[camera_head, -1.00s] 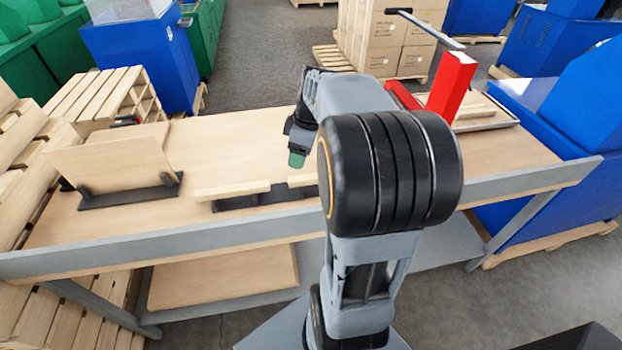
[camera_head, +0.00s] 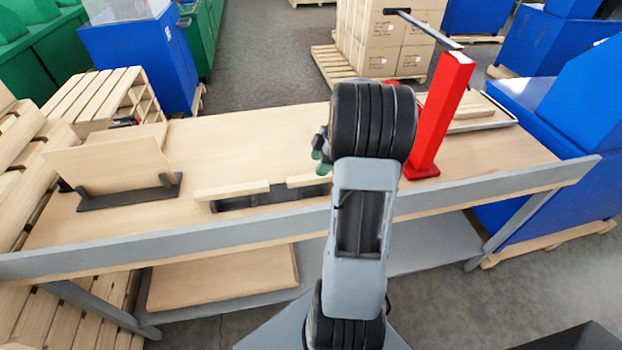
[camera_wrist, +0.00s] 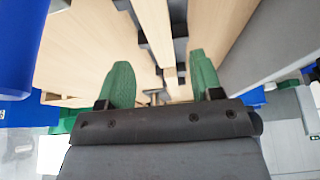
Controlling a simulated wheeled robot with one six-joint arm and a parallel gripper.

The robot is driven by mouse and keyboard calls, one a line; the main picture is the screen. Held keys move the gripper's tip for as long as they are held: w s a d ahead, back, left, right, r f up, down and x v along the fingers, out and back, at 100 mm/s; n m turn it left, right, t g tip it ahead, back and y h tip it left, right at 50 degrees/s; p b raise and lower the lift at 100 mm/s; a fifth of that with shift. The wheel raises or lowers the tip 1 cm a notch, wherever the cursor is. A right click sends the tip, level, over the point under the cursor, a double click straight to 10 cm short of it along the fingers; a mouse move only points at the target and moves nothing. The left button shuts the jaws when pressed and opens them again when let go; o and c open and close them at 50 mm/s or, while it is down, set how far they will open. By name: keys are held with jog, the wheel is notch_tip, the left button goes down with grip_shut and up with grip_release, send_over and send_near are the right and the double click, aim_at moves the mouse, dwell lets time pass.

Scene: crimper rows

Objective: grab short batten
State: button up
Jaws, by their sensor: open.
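Two pale wooden battens lie end to end on a dark holder (camera_head: 275,197) near the bench's front edge. The left batten (camera_head: 232,190) shows whole in the head view. The right batten (camera_head: 306,181) is partly hidden behind my arm, so I cannot compare their full lengths. My gripper (camera_head: 321,162) is just above and behind the right batten, mostly hidden by my arm. In the wrist view my gripper (camera_wrist: 162,78) has its green fingers apart with nothing held between them. A batten (camera_wrist: 153,30) runs in the gap between the fingertips, beyond them.
A board stands in a dark rack (camera_head: 130,195) at the bench's left. A red post (camera_head: 440,115) with a dark bar on top stands right of my arm, close to it. Behind it is a tray (camera_head: 485,122) with wood. The bench's back middle is clear.

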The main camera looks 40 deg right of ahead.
aim_at(312, 176)
jog(key=shift+p+x, duration=0.6)
jog(key=shift+x, duration=2.4)
jog(key=c, duration=1)
jog(key=shift+r, duration=0.1)
